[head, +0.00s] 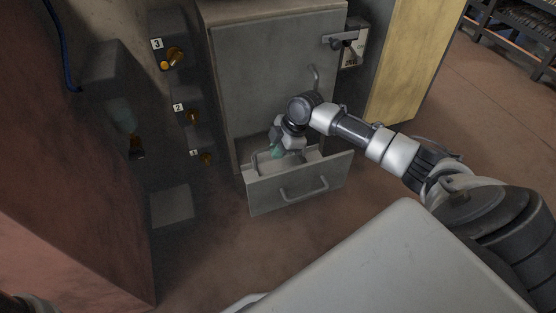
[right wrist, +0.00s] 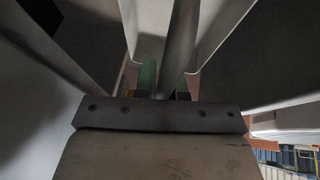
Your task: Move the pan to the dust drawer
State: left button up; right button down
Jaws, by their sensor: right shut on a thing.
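The dust drawer (head: 265,198) is pulled out at the bottom of the grey cabinet, with a bar handle on its front. My right gripper (head: 277,153) is over the drawer's opening, pointing down. In the right wrist view, my right gripper (right wrist: 165,85) is shut on a grey rod-like handle (right wrist: 182,45), which seems to belong to the pan. Pale surfaces, perhaps the pan or drawer walls, show around it. In the head view the pan cannot be told clearly from the pale drawer interior. My left gripper is not in view.
The grey cabinet (head: 262,75) stands behind the drawer, with a latch (head: 343,38) at its upper right. Numbered boxes with yellow knobs (head: 174,58) line its left side. A yellow panel (head: 410,60) stands to the right. Floor in front of the drawer is clear.

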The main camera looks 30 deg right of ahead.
notch_tip(320, 180, down, 4)
jog(key=shift+r+b, duration=0.25)
jog(key=shift+b, duration=0.85)
jog(key=shift+r, duration=0.15)
jog(key=c, duration=1.2)
grip_release()
